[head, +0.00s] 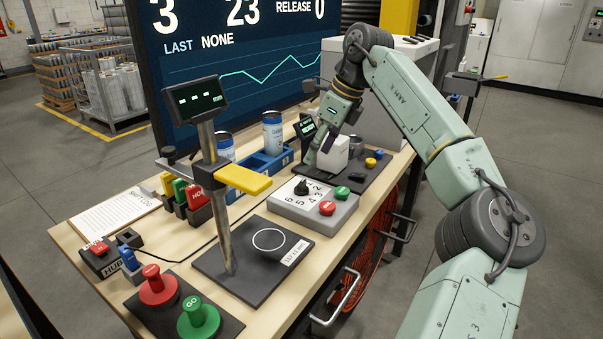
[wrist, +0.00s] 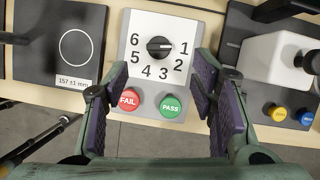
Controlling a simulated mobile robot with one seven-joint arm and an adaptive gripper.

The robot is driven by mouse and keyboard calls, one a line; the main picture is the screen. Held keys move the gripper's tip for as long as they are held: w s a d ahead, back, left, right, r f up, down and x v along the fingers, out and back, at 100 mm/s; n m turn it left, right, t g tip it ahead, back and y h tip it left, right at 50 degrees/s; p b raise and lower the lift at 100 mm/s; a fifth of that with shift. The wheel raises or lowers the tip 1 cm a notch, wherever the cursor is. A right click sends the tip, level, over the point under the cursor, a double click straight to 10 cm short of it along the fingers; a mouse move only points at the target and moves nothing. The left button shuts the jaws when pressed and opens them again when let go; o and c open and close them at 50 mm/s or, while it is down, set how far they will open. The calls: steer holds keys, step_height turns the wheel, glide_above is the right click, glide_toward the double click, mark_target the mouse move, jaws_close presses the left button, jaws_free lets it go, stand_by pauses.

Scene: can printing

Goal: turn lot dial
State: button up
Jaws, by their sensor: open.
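The lot dial (wrist: 158,47) is a black knob on a white face, ringed by the numbers 1 to 6. Its white mark points right, towards the 1. It also shows in the head view (head: 302,187), on a grey box (head: 290,209). My gripper (wrist: 153,88) is open and empty in the wrist view, its two purple-padded fingers wide apart. The dial lies between and beyond the fingertips in that picture, and nothing touches it. In the head view my arm's end hangs behind the box, and the fingertips are hard to make out.
A red FAIL button (wrist: 129,100) and a green PASS button (wrist: 170,106) sit on the dial box. A black plate with a ring (head: 268,239) lies to the left. A white block (wrist: 283,59) with yellow and blue buttons stands to the right.

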mark_target(301, 182)
steer(key=p+x, duration=0.2)
steer(key=x, duration=0.7)
steer(key=shift+a+f, duration=0.1)
steer(key=shift+f, duration=0.15)
steer(key=c, duration=1.1)
steer(key=shift+c, duration=0.2)
steer(key=shift+s, duration=0.1)
